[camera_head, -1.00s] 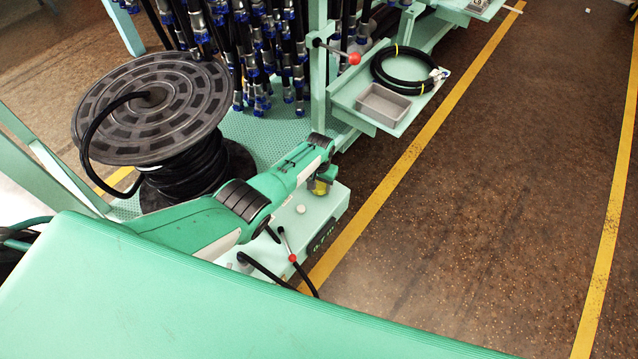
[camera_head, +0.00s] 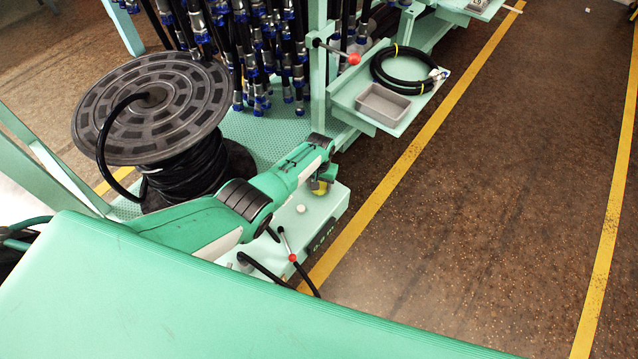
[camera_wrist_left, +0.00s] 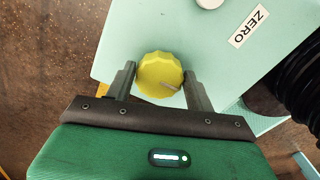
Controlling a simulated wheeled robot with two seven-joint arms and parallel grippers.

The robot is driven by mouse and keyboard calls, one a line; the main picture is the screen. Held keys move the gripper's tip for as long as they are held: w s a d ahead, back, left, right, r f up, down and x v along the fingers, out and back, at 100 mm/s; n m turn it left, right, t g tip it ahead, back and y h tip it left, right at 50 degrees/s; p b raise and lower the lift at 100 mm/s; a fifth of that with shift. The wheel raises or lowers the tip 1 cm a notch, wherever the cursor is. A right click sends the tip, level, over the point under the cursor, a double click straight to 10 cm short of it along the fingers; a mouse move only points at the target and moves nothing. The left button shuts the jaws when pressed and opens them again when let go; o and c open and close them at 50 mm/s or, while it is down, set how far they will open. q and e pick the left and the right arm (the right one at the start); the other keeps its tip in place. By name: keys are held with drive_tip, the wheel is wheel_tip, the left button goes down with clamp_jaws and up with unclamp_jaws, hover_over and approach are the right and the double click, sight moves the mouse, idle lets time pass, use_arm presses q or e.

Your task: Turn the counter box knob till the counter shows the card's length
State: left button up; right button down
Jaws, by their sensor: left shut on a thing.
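The counter box (camera_head: 318,222) is a pale green box in the lower middle of the head view. Its dark front display shows small green characters that look like 0.8 m, hard to read surely. Its yellow knob (camera_wrist_left: 160,74) sits between the fingers of my left gripper (camera_wrist_left: 160,82), which is shut on it; a pale pointer line marks its face. The knob also shows partly under my gripper in the head view (camera_head: 320,188). A white button (camera_head: 301,209) is on the box top, and a ZERO label (camera_wrist_left: 249,27) shows in the wrist view. My right gripper is out of view.
A large hose reel (camera_head: 150,108) with black hose stands left of the box. A red-tipped lever (camera_head: 287,245) is at the box's near side. A tray with a coiled hose (camera_head: 405,70) and grey bin (camera_head: 382,103) is beyond. Open floor lies right.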

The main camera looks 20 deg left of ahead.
use_arm(q)
drive_tip(key=shift+w+r+n, duration=0.1)
drive_tip(key=shift+n, duration=0.4)
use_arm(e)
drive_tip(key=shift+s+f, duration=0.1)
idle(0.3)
use_arm(q)
drive_tip(key=shift+n, duration=0.3)
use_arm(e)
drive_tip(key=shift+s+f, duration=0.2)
use_arm(q)
drive_tip(key=shift+n, duration=0.3)
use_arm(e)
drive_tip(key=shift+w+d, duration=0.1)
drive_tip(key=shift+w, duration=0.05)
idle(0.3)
use_arm(q)
drive_tip(key=shift+n, duration=0.5)
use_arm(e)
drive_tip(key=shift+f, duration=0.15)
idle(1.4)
use_arm(q)
drive_tip(key=o, duration=1)
drive_tip(key=shift+c, duration=0.2)
